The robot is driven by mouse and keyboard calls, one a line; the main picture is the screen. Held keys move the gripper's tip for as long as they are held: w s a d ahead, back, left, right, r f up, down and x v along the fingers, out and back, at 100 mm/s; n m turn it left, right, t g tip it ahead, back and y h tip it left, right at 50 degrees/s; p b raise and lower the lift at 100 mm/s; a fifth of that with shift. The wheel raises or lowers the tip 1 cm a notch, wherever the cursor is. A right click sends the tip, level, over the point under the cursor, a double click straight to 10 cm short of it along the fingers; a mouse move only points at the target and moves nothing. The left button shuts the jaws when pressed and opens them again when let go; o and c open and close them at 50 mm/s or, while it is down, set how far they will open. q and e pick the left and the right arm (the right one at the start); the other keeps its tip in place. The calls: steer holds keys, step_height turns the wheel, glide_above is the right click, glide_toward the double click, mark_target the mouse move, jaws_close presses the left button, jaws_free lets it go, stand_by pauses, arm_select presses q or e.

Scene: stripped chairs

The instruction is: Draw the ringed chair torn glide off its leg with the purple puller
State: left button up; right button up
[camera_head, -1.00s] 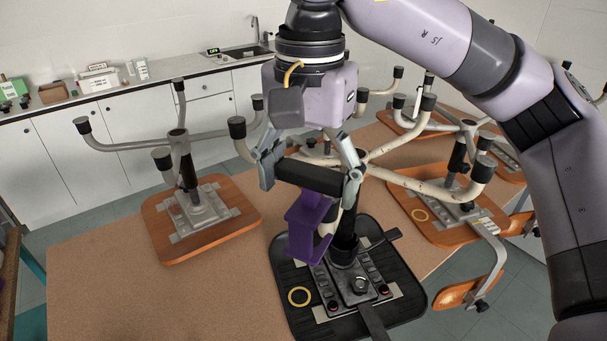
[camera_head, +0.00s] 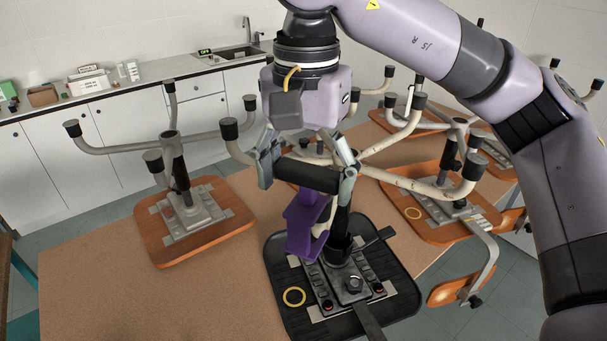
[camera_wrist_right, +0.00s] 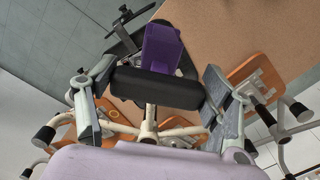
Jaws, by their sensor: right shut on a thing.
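My right gripper (camera_head: 307,176) is shut on the black handle of the purple puller (camera_head: 303,228). A cream leg beside the puller is partly hidden. I cannot tell which glide is torn. My left gripper is not in view.
A wooden-seated upturned chair (camera_head: 232,216) stands left. Another (camera_head: 440,235) at right also bears a yellow ring (camera_head: 413,213). More upturned chairs stand behind. The brown table (camera_head: 150,295) is clear at front left. A counter with a sink (camera_head: 240,50) lines the wall.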

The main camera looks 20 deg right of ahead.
steer(key=shift+w, duration=0.1)
stand_by(0.3)
steer(key=shift+w+d+p, duration=0.35)
steer(key=shift+w+d, duration=0.15)
steer(key=shift+w+d+p, duration=0.6)
steer(key=shift+w+d, duration=0.4)
steer(key=shift+w, duration=0.1)
stand_by(1.2)
steer(key=shift+r+p, duration=1.55)
steer(key=shift+p, duration=0.15)
stand_by(1.1)
steer(key=shift+r+p, duration=0.45)
steer(key=shift+r, duration=1.25)
